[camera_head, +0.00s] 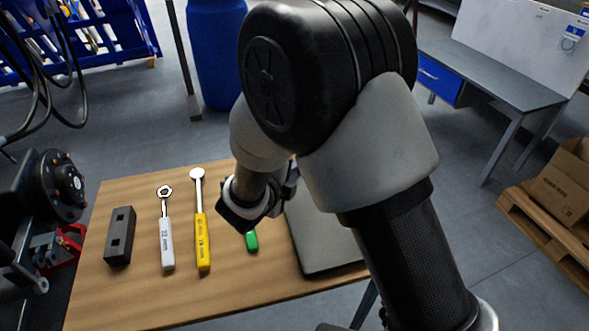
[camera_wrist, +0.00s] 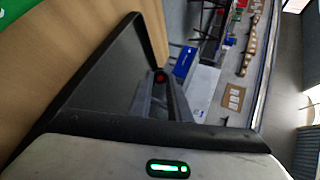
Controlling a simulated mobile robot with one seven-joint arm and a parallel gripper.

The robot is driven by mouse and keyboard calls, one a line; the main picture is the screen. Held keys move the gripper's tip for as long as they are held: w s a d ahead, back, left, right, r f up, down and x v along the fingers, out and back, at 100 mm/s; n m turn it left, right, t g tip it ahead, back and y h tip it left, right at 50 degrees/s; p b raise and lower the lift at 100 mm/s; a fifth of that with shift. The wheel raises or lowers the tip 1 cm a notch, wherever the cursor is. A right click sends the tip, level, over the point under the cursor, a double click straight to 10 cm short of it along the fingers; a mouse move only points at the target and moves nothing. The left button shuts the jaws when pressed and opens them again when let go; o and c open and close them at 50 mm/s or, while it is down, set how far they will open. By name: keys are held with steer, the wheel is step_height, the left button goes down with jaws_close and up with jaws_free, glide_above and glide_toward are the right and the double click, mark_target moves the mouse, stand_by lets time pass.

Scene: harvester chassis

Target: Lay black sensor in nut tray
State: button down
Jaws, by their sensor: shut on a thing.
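My gripper (camera_head: 247,207) is over the right half of the wooden table in the head view, partly hidden by my own arm. In the wrist view it is shut on a small dark thing with a red spot, which looks like the black sensor (camera_wrist: 158,78). The head view does not show the held thing clearly. The nut tray appears to be the flat grey tray (camera_head: 320,248) with a dark rim, just right of my gripper and partly behind my arm. In the wrist view the dark tray (camera_wrist: 105,85) lies beyond the gripper. I cannot tell whether the sensor touches it.
On the table (camera_head: 130,285) lie a black block with square holes (camera_head: 120,236), a white-handled wrench (camera_head: 166,240) and a yellow-handled tool (camera_head: 202,240). A green handle (camera_head: 251,241) lies close below my gripper. Dark machinery (camera_head: 58,190) stands at the left table edge.

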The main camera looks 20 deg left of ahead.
mark_target(294, 200)
steer(key=shift+f+b, duration=1.75)
steer(key=shift+f, duration=1.35)
steer(key=c, duration=1.6)
jaws_free()
steer(key=shift+s+f, duration=0.1)
steer(key=p+v, duration=0.4)
steer(key=v, duration=1.3)
steer(key=shift+s+r, duration=0.1)
steer(key=shift+r, duration=0.2)
steer(key=shift+d, duration=0.1)
